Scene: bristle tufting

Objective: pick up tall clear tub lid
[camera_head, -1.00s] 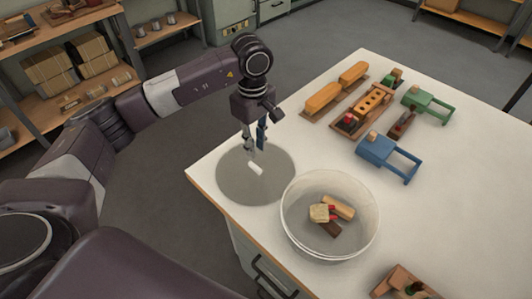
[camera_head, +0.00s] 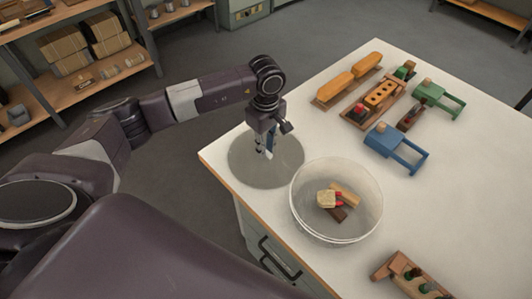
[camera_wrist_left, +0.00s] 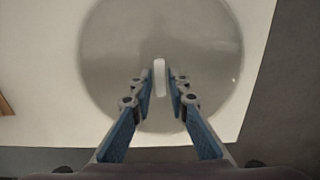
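The tall clear tub lid (camera_head: 243,168) is a grey see-through disc lying flat on the table near its left corner. It also shows in the left wrist view (camera_wrist_left: 112,48). Its small white bar handle (camera_wrist_left: 159,74) stands at the middle of the disc. My left gripper (camera_head: 267,156) points down over the lid. In the left wrist view its blue-grey fingers (camera_wrist_left: 160,88) stand on either side of the handle, partly open, with a thin gap on each side. In the head view the fingers hide the handle. My right gripper is not in view.
A clear tub (camera_head: 361,230) with several small pieces stands right beside the lid. A wooden rack (camera_head: 409,276) is at the front. The table (camera_head: 480,200) is clear at right.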

